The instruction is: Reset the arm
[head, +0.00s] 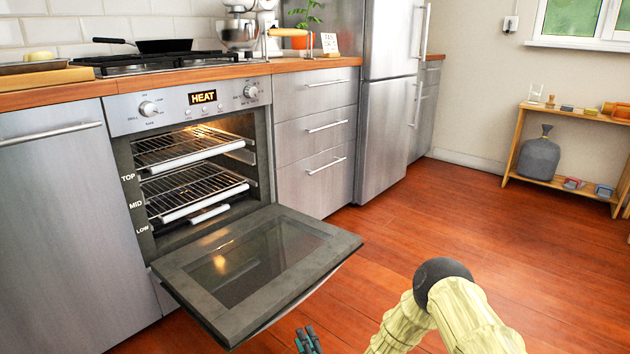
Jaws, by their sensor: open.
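My arm (450,310) shows at the bottom right, a pale yellow, cloth-like sleeve with a dark round joint on top. It is bent, above the wooden floor in front of the oven. My gripper (308,341) shows only in part at the bottom edge, as dark fingers just right of the oven door's near corner. The fingers look open, and I see nothing held. The rest of the gripper is cut off by the frame's edge.
The oven door (260,265) is folded down and juts out close to my gripper. The floor (490,225) to the right is clear up to a low wooden shelf (560,184).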

